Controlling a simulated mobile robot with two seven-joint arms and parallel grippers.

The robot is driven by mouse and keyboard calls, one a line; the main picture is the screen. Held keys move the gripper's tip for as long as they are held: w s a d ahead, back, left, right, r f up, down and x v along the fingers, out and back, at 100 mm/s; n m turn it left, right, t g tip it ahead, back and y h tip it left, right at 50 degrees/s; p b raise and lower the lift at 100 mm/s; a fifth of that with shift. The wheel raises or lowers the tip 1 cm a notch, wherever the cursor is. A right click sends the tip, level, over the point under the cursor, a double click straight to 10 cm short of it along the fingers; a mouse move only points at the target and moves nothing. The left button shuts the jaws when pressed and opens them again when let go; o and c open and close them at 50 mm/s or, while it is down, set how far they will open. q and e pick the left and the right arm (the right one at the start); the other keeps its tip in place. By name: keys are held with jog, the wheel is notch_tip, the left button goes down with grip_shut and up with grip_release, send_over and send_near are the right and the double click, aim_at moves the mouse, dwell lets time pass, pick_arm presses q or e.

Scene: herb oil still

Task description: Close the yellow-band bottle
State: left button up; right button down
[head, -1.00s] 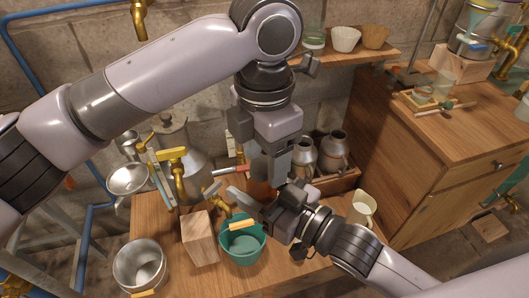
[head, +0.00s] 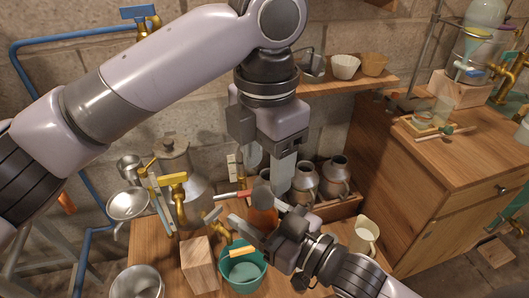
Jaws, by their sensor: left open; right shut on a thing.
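An amber bottle (head: 263,220) stands out between the fingers of my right gripper (head: 264,222), which is shut on it above the wooden bench. I cannot make out a yellow band on it; much of it is hidden by the gripper. A dark grey rounded piece (head: 262,194) shows at the top of the bottle; I cannot tell whether it is a seated cap. My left gripper (head: 268,172) is open, pointing down just above this piece, with its fingers apart and nothing seen between them.
A teal bucket (head: 232,277) and a wooden block (head: 199,264) stand in front of the grippers. Grey metal jugs (head: 334,177) stand in a tray behind, and a cream jug (head: 364,236) is at the right.

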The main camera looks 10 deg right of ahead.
pick_arm(q)
jog(key=n, duration=0.5)
jog(key=shift+r+n, duration=0.2)
jog(key=shift+n, duration=0.1)
jog(key=n, duration=0.4)
jog(key=shift+a+r+n, duration=0.1)
jog(key=shift+r+n, duration=0.1)
jog(key=shift+n, duration=0.2)
jog(key=n, duration=0.4)
jog(key=shift+r+n, duration=0.2)
jog(key=shift+n, duration=0.1)
jog(key=n, duration=0.4)
jog(key=shift+r+n, duration=0.15)
jog(key=shift+n, duration=0.25)
jog(key=n, duration=0.6)
jog(key=shift+a+r, duration=0.1)
jog(key=shift+r, duration=0.15)
jog(key=n, duration=0.5)
jog(key=shift+r, duration=0.2)
jog(key=n, duration=0.4)
jog(key=shift+r+n, duration=0.2)
jog(key=shift+n, duration=0.1)
jog(key=n, duration=0.5)
jog(key=shift+a+r+n, duration=0.1)
jog(key=shift+r+n, duration=0.1)
jog(key=shift+n, duration=0.1)
